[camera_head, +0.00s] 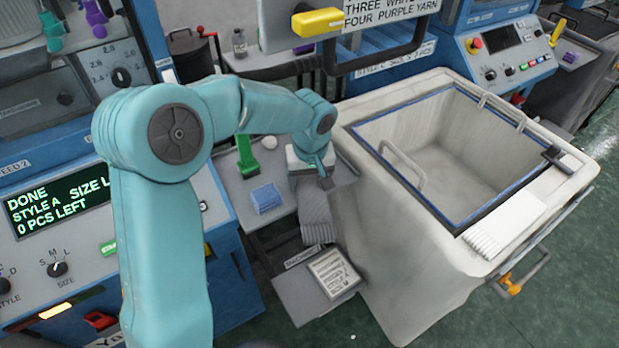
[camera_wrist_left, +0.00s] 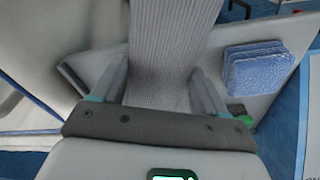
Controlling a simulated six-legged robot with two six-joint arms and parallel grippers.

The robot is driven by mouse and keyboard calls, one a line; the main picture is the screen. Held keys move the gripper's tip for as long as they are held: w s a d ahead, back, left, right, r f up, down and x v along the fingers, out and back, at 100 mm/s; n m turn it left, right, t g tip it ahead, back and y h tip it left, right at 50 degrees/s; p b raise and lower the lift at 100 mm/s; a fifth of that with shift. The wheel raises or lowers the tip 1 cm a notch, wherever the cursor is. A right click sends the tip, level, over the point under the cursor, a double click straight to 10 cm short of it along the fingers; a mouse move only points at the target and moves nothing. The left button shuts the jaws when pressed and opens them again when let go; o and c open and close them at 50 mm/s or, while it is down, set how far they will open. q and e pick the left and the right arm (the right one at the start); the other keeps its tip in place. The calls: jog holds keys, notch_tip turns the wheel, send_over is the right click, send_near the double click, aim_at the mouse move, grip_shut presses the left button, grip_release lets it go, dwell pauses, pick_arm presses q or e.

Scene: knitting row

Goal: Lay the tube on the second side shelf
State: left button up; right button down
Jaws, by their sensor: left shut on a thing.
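A grey ribbed knitted tube (camera_head: 317,217) hangs down from my left gripper (camera_head: 326,182) in the camera_head view. In the left wrist view the tube (camera_wrist_left: 168,50) runs flat between the two fingers of my left gripper (camera_wrist_left: 163,88), which is shut on it. The gripper is over the right part of a grey side shelf (camera_head: 235,190), beside the large white bin. The tube's lower end shows in front of the shelf's front edge; I cannot tell whether it touches the shelf. My right gripper is not in view.
A stack of blue cloths (camera_head: 266,198) lies on the shelf left of the tube, with a green object (camera_head: 247,157) behind. The white bin (camera_head: 400,250) stands close on the right, with white ribbed fabric (camera_head: 486,240) on its rim. A lower tray (camera_head: 292,303) sits below the shelf.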

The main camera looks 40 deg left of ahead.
aim_at(310, 187)
pick_arm(q)
jog(key=shift+f, duration=0.25)
jog(key=o, duration=1)
jog(key=shift+w+a, duration=0.1)
jog(key=shift+a, duration=0.05)
jog(key=shift+o, duration=0.2)
jog(key=shift+r, duration=0.45)
notch_tip(310, 187, up, 12)
jog(key=s+d, duration=0.1)
jog(key=shift+f, duration=0.25)
jog(key=shift+s+f, duration=0.1)
jog(key=shift+s, duration=0.05)
